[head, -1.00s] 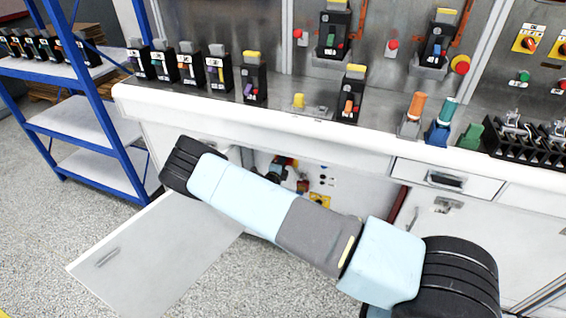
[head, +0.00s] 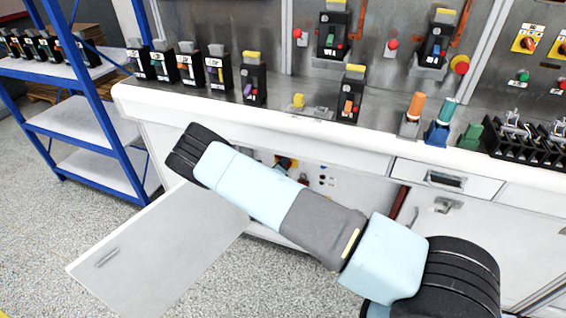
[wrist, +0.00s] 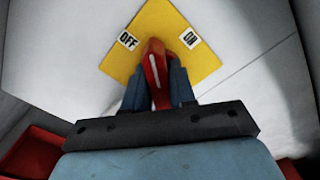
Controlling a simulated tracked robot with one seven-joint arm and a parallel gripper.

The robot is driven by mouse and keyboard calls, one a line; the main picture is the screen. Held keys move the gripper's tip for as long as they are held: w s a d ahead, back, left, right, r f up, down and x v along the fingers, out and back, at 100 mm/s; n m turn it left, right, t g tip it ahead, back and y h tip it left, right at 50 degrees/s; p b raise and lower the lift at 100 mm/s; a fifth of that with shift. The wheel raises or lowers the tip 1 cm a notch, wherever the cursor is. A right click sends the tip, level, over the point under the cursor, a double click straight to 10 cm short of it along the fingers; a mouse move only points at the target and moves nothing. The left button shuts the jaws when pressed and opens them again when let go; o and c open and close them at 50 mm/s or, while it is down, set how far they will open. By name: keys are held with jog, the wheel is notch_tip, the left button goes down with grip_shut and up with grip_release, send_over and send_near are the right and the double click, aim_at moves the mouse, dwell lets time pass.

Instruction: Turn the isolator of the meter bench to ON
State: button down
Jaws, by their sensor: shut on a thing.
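The isolator shows in the wrist view as a yellow plate (wrist: 165,22) with a red handle (wrist: 155,62). The plate has an OFF label (wrist: 128,40) at its left and an ON label (wrist: 190,39) at its right. The handle stands between the two labels, pointing at neither. My gripper (wrist: 158,82) is shut on the red handle, with a blue-grey finger on each side. In the head view my arm covers the gripper and the isolator inside the open cupboard under the meter bench (head: 260,115).
The cupboard door (head: 160,255) hangs open at lower left. A blue shelf rack (head: 105,125) stands left of the bench. Breakers, including a black one (head: 253,82), line the bench top. A closed drawer (head: 447,181) is at the right.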

jog(key=m, duration=0.5)
jog(key=shift+s+d+f+m, duration=0.1)
jog(key=shift+s+f+m, duration=0.05)
jog(key=shift+f+m, duration=0.15)
jog(key=m, duration=0.4)
jog(key=shift+r+m, duration=0.1)
jog(key=shift+m, duration=0.6)
jog(key=c, duration=1)
grip_release()
jog(key=shift+r, duration=0.1)
jog(key=v, duration=1.3)
jog(key=shift+s, duration=0.3)
